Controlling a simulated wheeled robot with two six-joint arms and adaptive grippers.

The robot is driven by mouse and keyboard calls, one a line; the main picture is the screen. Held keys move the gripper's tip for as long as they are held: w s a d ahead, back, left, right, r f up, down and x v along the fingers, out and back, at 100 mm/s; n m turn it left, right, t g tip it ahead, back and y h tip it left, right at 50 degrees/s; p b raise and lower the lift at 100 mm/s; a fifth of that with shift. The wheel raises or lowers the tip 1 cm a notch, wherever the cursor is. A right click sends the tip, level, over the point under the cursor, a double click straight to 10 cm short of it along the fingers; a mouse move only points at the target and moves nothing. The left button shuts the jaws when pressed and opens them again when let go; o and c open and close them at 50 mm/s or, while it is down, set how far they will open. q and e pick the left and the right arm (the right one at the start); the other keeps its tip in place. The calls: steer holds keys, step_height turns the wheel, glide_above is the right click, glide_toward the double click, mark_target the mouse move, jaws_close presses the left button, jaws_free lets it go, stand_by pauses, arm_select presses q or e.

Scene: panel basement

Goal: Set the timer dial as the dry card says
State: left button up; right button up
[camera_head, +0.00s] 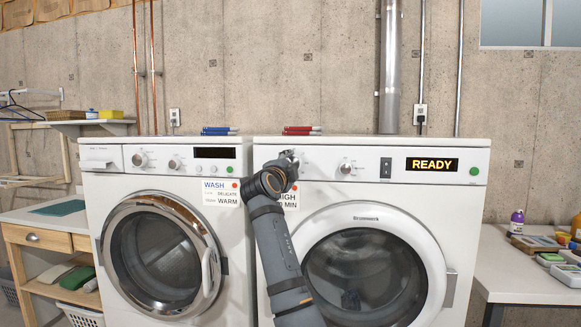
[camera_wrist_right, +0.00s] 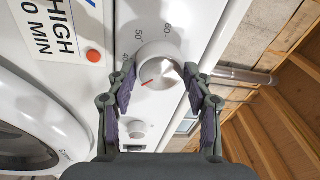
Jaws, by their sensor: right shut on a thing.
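My right gripper (camera_head: 287,160) reaches up to the left part of the dryer's panel and covers the timer dial in the head view. In the right wrist view my right gripper (camera_wrist_right: 158,72) has one finger on each side of the white timer dial (camera_wrist_right: 158,66), shut on it. The dial has a red pointer line slanting to the lower left; marks 40, 50 and 60 show around its upper side. The dry card (camera_head: 289,204) is partly hidden by my arm. The card (camera_wrist_right: 52,35) reads "HIGH" and "0 MIN", its leading digit out of sight. My left gripper is not in view.
A second knob (camera_head: 346,168) sits right of my gripper, beside a dark switch (camera_head: 386,173) and a display (camera_head: 433,164) reading "READY". The washer (camera_head: 165,235) with its wash card (camera_head: 221,193) stands at left. Red pens (camera_head: 301,130) lie on the dryer top.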

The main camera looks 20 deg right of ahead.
steer(key=shift+r, duration=0.2)
steer(key=o, duration=0.9)
steer(key=shift+w+f, duration=0.1)
steer(key=shift+o, duration=1.4)
steer(key=shift+w+f, duration=0.15)
steer(key=shift+s, duration=0.2)
steer(key=v, duration=0.7)
steer(key=shift+a, duration=0.15)
